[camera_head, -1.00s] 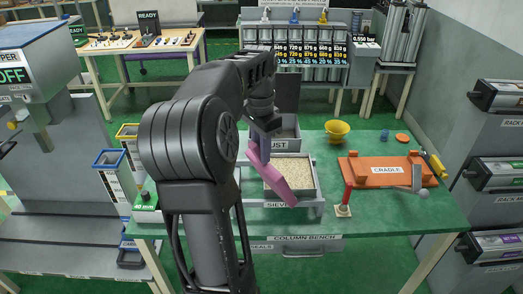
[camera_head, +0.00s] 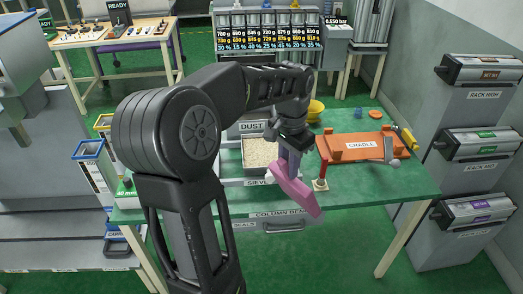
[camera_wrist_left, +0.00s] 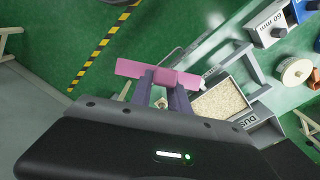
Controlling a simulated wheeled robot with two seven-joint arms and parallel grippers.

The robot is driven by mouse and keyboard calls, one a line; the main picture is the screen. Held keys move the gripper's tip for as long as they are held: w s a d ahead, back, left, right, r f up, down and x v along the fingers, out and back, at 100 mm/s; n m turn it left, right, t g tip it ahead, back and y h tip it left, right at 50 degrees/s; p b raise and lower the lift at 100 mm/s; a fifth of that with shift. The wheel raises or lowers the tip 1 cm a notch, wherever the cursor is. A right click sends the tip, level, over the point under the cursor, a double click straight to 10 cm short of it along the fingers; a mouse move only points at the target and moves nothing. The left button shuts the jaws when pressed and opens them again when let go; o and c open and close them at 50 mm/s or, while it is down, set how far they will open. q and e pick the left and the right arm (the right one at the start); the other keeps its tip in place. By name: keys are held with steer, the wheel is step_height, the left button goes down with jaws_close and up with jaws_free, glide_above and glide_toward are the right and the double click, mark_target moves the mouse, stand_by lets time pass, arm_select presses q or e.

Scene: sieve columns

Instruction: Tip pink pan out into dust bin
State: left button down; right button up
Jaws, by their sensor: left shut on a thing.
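The pink pan (camera_head: 297,196) is held by my left gripper (camera_head: 290,168), which is shut on it. The pan slants down toward the front right in the head view, above the bench's front edge. In the left wrist view the pink pan (camera_wrist_left: 150,73) lies across the fingertips of my gripper (camera_wrist_left: 163,84). Whether it holds anything cannot be seen. The dust bin (camera_head: 251,127), labelled DUST, stands behind the sieve tray and is partly hidden by my arm. Its label also shows on the bin in the left wrist view (camera_wrist_left: 246,121). My right gripper is not in view.
The sieve tray (camera_head: 260,153) of pale grains is left of the pan. A red post (camera_head: 323,172) stands close to its right. The orange cradle (camera_head: 360,146) and yellow bowl (camera_head: 315,108) are farther back on the green bench. Floor space in front is free.

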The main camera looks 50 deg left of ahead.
arm_select(q)
steer(key=w+d+f, duration=0.3)
steer(key=w+d, duration=0.1)
steer(key=d, duration=0.4)
steer(key=w+d+f, duration=0.2)
steer(key=w+d, duration=0.3)
steer(key=d, duration=0.3)
steer(key=w+d+f, duration=0.3)
steer(key=w+d, duration=0.1)
steer(key=d, duration=0.5)
steer(key=f+b, duration=0.4)
steer(key=shift+a+f+b, duration=0.2)
steer(key=shift+a+b, duration=0.1)
steer(key=shift+a, duration=0.05)
